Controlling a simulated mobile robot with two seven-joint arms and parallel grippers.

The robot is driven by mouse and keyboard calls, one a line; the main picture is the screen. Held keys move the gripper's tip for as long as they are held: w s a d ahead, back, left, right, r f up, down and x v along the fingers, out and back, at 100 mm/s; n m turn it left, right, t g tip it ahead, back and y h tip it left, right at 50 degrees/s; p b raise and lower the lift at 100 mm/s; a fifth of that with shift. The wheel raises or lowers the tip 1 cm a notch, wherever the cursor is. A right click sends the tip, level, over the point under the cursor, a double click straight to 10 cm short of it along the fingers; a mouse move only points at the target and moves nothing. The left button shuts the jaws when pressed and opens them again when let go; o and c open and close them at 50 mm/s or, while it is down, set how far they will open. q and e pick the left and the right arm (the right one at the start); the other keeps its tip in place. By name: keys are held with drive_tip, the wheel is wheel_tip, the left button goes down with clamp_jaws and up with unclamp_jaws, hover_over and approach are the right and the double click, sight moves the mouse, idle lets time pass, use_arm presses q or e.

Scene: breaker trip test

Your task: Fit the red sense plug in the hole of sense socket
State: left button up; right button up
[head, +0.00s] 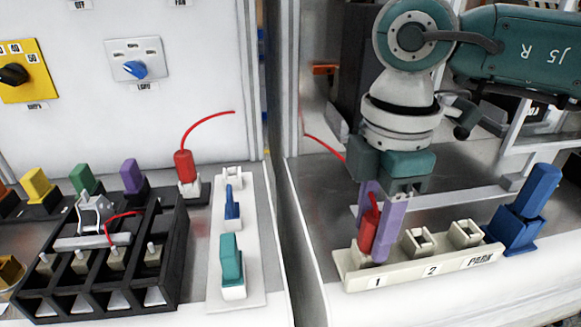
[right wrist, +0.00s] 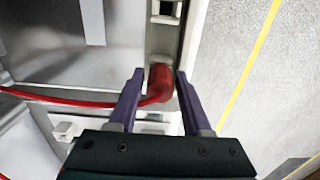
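A red plug (head: 368,228) stands upright at the place marked 1 on a cream socket strip (head: 410,272). My right gripper (head: 380,228) points down over it, with one purple finger on each side. In the right wrist view the red plug (right wrist: 160,82) lies between the fingertips, with narrow gaps beside it, so the gripper looks open around it. A red cable runs off to the left there. A second red plug (head: 185,166) with a red wire stands upright in a holder at left. No label names the sense socket. My left gripper is out of view.
Empty square sockets stand at 2 (head: 417,241) and PARK (head: 466,234) on the strip. A blue block (head: 530,205) stands right of it. A black rack (head: 100,265), coloured plugs and a white strip with a teal block (head: 232,260) are at left. A gap separates both benches.

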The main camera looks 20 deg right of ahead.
sight(376, 217)
drive_tip(key=shift+o, duration=1.3)
wheel_tip(376, 217, up, 10)
